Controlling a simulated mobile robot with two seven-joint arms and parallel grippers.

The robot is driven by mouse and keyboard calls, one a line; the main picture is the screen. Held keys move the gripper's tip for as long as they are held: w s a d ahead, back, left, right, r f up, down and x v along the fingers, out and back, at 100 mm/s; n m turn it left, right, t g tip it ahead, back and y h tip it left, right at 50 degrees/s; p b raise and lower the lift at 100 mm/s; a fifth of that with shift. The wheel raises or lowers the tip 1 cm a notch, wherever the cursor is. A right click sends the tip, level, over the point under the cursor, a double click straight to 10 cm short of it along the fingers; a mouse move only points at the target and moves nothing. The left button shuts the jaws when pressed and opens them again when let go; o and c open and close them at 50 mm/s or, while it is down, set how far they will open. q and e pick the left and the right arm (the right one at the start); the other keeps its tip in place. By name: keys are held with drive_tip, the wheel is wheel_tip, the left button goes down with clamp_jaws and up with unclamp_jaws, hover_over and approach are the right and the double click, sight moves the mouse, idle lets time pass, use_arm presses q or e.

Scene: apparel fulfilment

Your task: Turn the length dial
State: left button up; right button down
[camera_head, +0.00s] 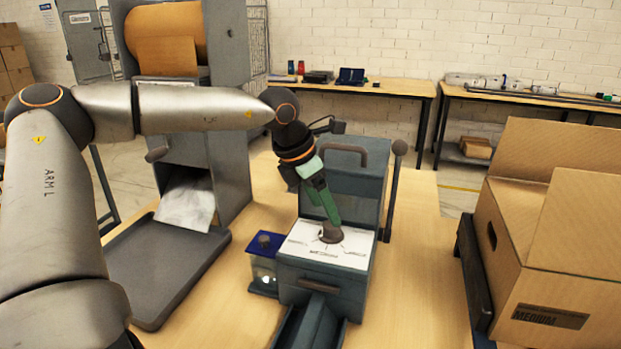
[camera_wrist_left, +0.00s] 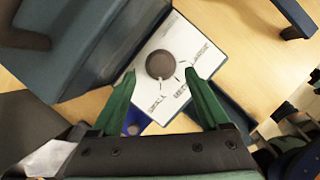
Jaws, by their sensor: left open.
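The length dial (camera_head: 331,232) is a dark round knob on a white printed plate (camera_head: 352,256) on top of a blue-grey machine (camera_head: 350,285). In the left wrist view the dial (camera_wrist_left: 161,65) sits just beyond and between the fingertips, with printed marks beside it on the plate. My left gripper (camera_head: 328,212) has green fingers and points down at the dial from above. In the left wrist view its fingers (camera_wrist_left: 160,75) are spread apart, with the dial not gripped. My right gripper is not in view.
A lever with a round knob (camera_head: 399,148) stands at the machine's right. A small blue-topped box (camera_head: 265,243) is at its left. A grey tray (camera_head: 150,275) lies under the paper dispenser (camera_head: 225,100). A cardboard box (camera_head: 555,235) stands at right. Bare tabletop (camera_head: 420,260) lies between.

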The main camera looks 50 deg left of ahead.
use_arm(q)
drive_tip(key=v, duration=0.8)
drive_tip(key=shift+f, duration=0.1)
idle(0.3)
